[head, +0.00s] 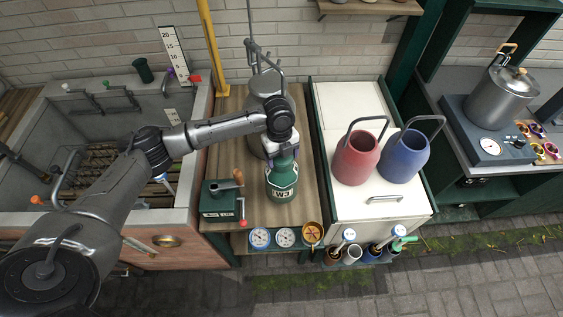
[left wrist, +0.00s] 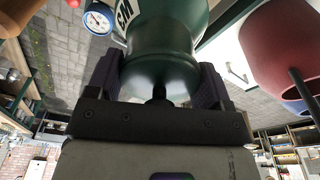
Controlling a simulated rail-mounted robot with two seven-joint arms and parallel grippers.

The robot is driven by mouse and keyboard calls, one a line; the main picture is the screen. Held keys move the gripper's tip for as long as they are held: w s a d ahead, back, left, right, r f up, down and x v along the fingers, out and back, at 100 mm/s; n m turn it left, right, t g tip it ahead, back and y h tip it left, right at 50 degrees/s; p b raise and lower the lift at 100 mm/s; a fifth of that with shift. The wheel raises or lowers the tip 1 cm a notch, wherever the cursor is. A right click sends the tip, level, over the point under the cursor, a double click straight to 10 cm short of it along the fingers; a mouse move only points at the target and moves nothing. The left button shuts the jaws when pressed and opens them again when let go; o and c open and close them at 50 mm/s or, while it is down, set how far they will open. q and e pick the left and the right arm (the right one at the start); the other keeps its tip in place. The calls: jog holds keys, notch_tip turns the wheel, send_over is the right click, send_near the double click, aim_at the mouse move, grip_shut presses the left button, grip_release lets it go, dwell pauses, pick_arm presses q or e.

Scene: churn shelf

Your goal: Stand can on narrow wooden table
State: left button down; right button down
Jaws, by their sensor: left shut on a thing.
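A dark green can (head: 282,180) with a white label stands out over the front half of the narrow wooden table (head: 228,155) in the head view. My left gripper (head: 283,152) comes from above and is shut on the can's top part. In the left wrist view, its two dark fingers sit on either side of the green can (left wrist: 165,55). The can looks about upright; whether its base touches the table I cannot tell. My right gripper is in neither view.
A green box with a wooden handle (head: 219,200) is left of the can. A grey metal vessel (head: 258,90) stands behind it, partly hidden by my arm. Red (head: 357,157) and blue (head: 402,155) cans stand on the white cabinet at right. Gauges (head: 260,238) line the front below.

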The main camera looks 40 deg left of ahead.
pick_arm(q)
jog(key=shift+f, duration=2.05)
grip_release()
jog(key=r, duration=0.4)
jog(key=a+r, duration=0.1)
jog(key=r, duration=0.7)
jog(key=shift+w+a, duration=0.15)
jog(key=shift+w, duration=0.15)
